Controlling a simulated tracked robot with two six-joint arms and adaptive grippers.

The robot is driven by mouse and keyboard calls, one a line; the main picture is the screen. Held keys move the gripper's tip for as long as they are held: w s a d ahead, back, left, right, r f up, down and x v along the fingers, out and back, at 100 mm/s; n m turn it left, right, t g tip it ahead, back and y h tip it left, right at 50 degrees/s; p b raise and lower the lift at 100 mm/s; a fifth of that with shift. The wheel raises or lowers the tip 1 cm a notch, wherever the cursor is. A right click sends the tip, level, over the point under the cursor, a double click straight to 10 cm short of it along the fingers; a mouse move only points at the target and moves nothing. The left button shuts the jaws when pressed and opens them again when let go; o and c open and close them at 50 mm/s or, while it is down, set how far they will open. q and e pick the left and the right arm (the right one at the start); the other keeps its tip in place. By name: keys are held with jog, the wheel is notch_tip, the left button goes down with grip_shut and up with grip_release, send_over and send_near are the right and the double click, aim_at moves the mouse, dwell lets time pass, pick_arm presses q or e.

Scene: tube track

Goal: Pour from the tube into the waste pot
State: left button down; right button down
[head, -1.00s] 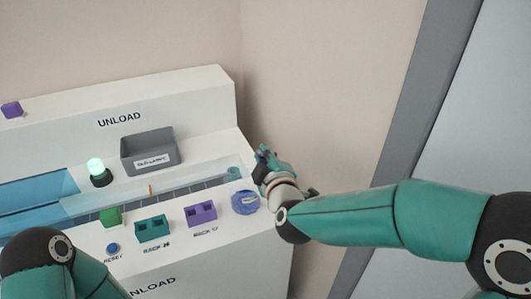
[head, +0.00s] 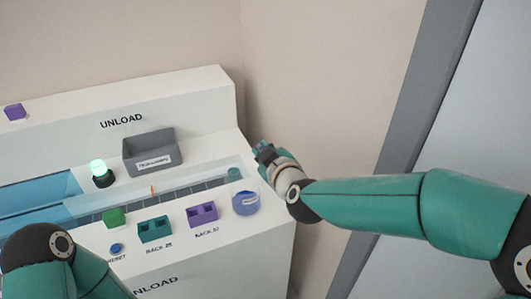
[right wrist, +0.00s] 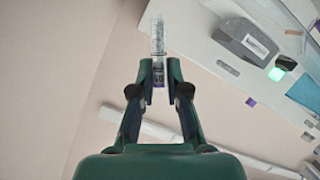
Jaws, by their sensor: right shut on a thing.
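My right gripper (head: 264,150) is beside the right end of the white unload bench. In the right wrist view its fingertips (right wrist: 159,72) are shut on a clear tube (right wrist: 158,40), which sticks out beyond them. A dark label or band shows on the tube between the fingers. I cannot make out the tube in the head view, nor tell its contents. A round blue pot-like thing (head: 246,203) with a white mark sits at the bench's front right corner, below and left of the gripper; it may be the waste pot. My left gripper is out of view.
A grey labelled bin (head: 148,153) stands on the bench (head: 200,112) near a lit green lamp (head: 98,168). Teal (head: 154,229) and purple (head: 201,213) rack blocks lie along the front. Bare wall is behind my right gripper.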

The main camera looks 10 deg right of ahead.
jog(key=shift+r+m, duration=0.25)
jog(key=shift+m, duration=0.15)
jog(key=d+m+y+b, duration=0.1)
jog(key=b, duration=0.2)
jog(key=w+d+m+g+y+b, duration=0.1)
jog(key=m+b, duration=0.1)
jog(key=b, duration=0.2)
jog(key=shift+w+d+m+g, duration=0.15)
jog(key=shift+d+m+g, duration=0.15)
dwell(0.4)
